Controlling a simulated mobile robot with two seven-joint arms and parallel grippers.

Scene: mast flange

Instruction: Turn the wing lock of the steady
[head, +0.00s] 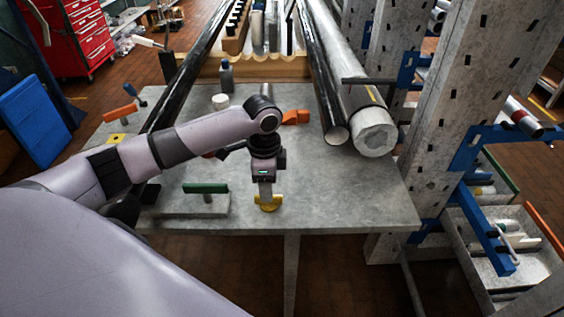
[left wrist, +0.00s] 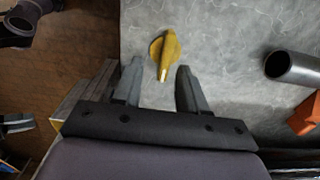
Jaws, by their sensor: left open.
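The yellow wing lock (head: 268,204) sits near the front edge of the grey table (head: 350,200). In the left wrist view it is a yellow disc with a raised wing (left wrist: 168,50) pointing toward the gripper. My left gripper (head: 266,194) points down at it in the head view, partly covering it. In the left wrist view the left gripper (left wrist: 160,67) is open, one finger on each side of the wing's near end, with a gap on both sides. I cannot tell how high the fingertips are above the table. My right gripper is not in view.
A green-handled block (head: 206,188) stands left of the lock. An orange piece (head: 296,117) lies behind. A thick grey pipe (head: 374,130) and dark tubes run to the back. A grey upright (head: 475,100) stands at right. Bare table lies right of the lock.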

